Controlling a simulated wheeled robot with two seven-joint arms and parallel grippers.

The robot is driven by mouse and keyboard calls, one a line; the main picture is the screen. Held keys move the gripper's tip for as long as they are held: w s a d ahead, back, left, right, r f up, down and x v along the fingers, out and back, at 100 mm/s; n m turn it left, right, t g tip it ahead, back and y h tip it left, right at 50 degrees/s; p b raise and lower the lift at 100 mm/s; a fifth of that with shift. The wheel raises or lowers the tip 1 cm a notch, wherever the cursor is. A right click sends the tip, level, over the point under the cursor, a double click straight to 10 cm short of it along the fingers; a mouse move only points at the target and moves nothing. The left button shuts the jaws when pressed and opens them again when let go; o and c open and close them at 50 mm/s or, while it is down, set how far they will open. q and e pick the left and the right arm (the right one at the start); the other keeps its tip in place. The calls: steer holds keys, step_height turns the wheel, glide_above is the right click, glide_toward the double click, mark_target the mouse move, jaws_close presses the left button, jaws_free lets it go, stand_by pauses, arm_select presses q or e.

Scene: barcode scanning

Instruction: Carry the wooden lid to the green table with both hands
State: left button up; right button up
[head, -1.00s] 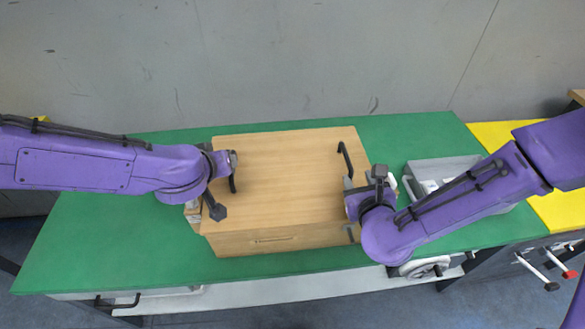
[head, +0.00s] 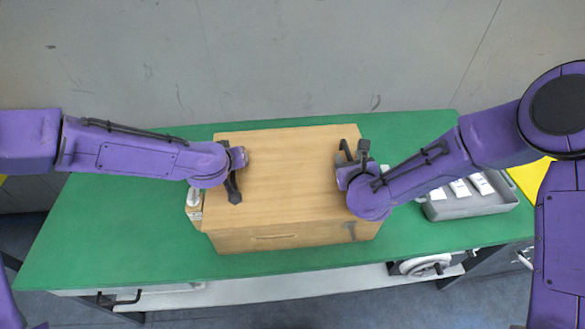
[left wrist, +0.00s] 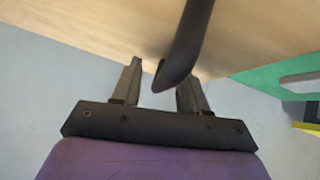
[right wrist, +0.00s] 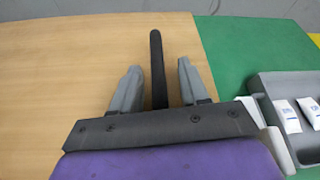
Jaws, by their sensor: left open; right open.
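The wooden lid (head: 290,165) lies flat on top of a wooden box (head: 310,236) on the green table (head: 110,225). My left gripper (head: 236,176) is open at the lid's left side. In the left wrist view, a dark handle (left wrist: 188,45) reaches down between the left fingertips (left wrist: 160,72). My right gripper (head: 352,158) is open at the lid's right side. In the right wrist view, the other dark handle (right wrist: 157,65) stands between the right fingers (right wrist: 158,70), with gaps on both sides. The left handle is partly hidden in the head view.
A grey tray (head: 470,207) with white packets stands right of the box. A small white-and-brown item (head: 194,203) is beside the box's left side. A grey wall (head: 290,60) rises behind the table. Green tabletop is bare at the left.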

arm_select(q)
jaws_close()
arm_select(e)
jaws_close()
arm_select(q)
steer(key=shift+a, duration=0.15)
stand_by(0.9)
steer(key=shift+r, duration=0.1)
